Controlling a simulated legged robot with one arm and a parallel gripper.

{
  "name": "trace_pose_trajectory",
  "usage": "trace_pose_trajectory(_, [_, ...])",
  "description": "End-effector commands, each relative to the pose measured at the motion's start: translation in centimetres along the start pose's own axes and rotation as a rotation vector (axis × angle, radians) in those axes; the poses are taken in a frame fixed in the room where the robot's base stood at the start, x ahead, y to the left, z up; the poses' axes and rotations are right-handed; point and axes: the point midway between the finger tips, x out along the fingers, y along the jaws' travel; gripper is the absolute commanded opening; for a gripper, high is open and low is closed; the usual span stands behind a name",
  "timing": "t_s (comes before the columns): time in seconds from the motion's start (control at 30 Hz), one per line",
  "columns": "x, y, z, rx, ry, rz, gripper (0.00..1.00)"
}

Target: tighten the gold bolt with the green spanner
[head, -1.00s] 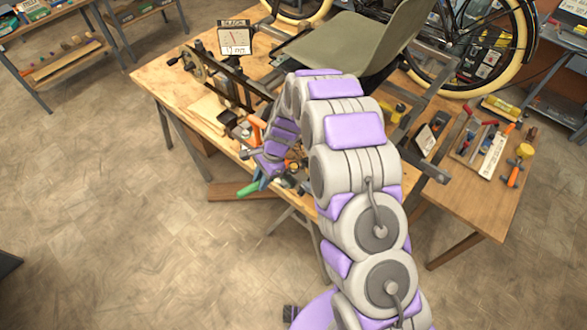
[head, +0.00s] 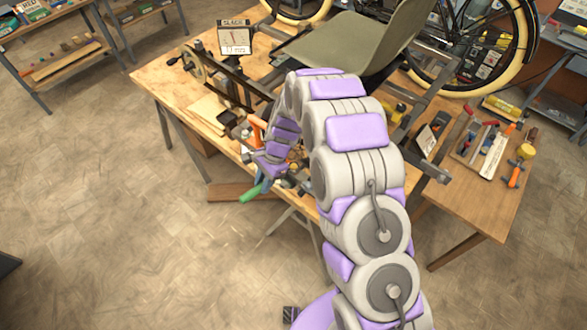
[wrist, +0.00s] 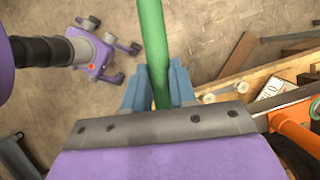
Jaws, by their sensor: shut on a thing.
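The green spanner (wrist: 152,40) shows in the wrist view as a green bar running up from between the two blue-grey fingers of my gripper (wrist: 158,88), which is shut on it. In the head view the green end of the spanner (head: 252,193) sticks out to the lower left of my gripper (head: 266,178), at the workbench's front edge. The spanner's other end is hidden behind my arm and gripper. I cannot make out the gold bolt in either view.
A side table (head: 490,205) with several tools stands at right. An orange handle (wrist: 292,130) is close on the right in the wrist view.

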Motion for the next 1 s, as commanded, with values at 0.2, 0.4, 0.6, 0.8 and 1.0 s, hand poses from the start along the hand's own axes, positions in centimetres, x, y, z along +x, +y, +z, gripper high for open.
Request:
trace_pose_trajectory(0.2, [0.0, 0.0, 0.06, -0.001, -0.001, 0.0, 0.0])
trace_pose_trajectory(0.4, [0.01, 0.09, 0.04, -0.008, -0.001, 0.003, 0.0])
trace_pose_trajectory(0.6, [-0.01, 0.35, 0.0, -0.029, -0.001, 0.012, 0.0])
trace_pose_trajectory(0.8, [-0.04, 0.61, -0.04, -0.048, -0.002, 0.02, 0.0])
trace_pose_trajectory(1.0, [-0.08, 0.89, -0.08, -0.069, -0.002, 0.029, 0.0])
